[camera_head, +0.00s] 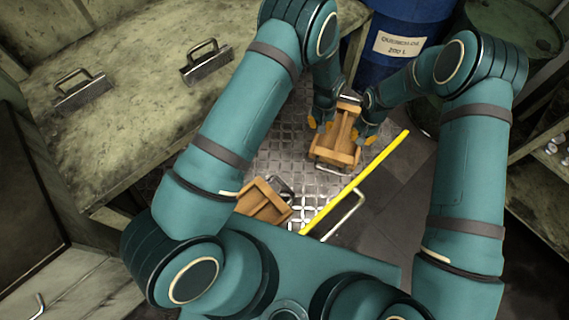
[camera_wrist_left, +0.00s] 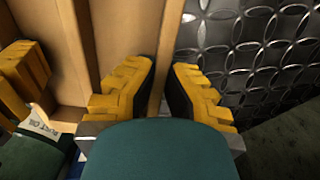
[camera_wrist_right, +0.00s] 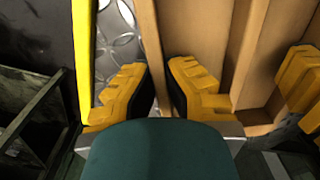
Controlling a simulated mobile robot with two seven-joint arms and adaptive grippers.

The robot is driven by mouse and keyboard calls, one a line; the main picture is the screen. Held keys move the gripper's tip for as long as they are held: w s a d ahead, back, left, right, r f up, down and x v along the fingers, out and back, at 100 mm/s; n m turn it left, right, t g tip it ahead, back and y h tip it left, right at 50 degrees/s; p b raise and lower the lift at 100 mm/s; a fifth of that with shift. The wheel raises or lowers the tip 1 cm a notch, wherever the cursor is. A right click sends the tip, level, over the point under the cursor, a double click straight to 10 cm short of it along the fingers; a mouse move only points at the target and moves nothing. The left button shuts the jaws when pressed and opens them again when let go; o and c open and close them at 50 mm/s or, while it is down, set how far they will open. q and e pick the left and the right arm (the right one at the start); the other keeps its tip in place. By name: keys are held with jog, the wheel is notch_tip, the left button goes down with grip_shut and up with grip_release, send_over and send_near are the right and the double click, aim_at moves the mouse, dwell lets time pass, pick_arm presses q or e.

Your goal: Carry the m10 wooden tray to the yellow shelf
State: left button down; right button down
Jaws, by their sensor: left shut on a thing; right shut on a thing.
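A wooden tray (camera_head: 337,150) with inner dividers is held between my two grippers, over the patterned metal plate. My left gripper (camera_head: 322,124) is shut on its left side wall; in the left wrist view the yellow fingers (camera_wrist_left: 163,72) pinch a thin wooden wall (camera_wrist_left: 172,35). My right gripper (camera_head: 366,132) is shut on the right side wall; in the right wrist view its fingers (camera_wrist_right: 158,72) straddle a wooden wall (camera_wrist_right: 149,35). No m10 marking is readable. I cannot identify a yellow shelf; a yellow bar (camera_head: 370,170) edges the plate.
A second wooden tray (camera_head: 264,202) lies close to my body. A blue drum (camera_head: 395,45) stands just beyond the grippers, and a green drum (camera_head: 510,38) to its right. A worn bench (camera_head: 130,110) with two metal handles is at left. Shelving (camera_head: 545,170) is at right.

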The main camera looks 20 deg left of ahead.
pick_arm(q)
jog(key=shift+f, duration=0.75)
pick_arm(e)
jog(key=shift+f, duration=0.75)
pick_arm(q)
jog(key=c, duration=1.4)
grip_release()
jog(key=shift+f, duration=0.1)
jog(key=shift+c, duration=0.2)
pick_arm(e)
jog(key=c, duration=1.4)
grip_release()
jog(key=shift+f, duration=0.15)
jog(key=shift+c, duration=0.2)
pick_arm(q)
jog(key=o, duration=0.3)
pick_arm(e)
jog(key=o, duration=0.3)
pick_arm(q)
notch_tip(320, 180, up, 12)
pick_arm(e)
notch_tip(320, 180, up, 12)
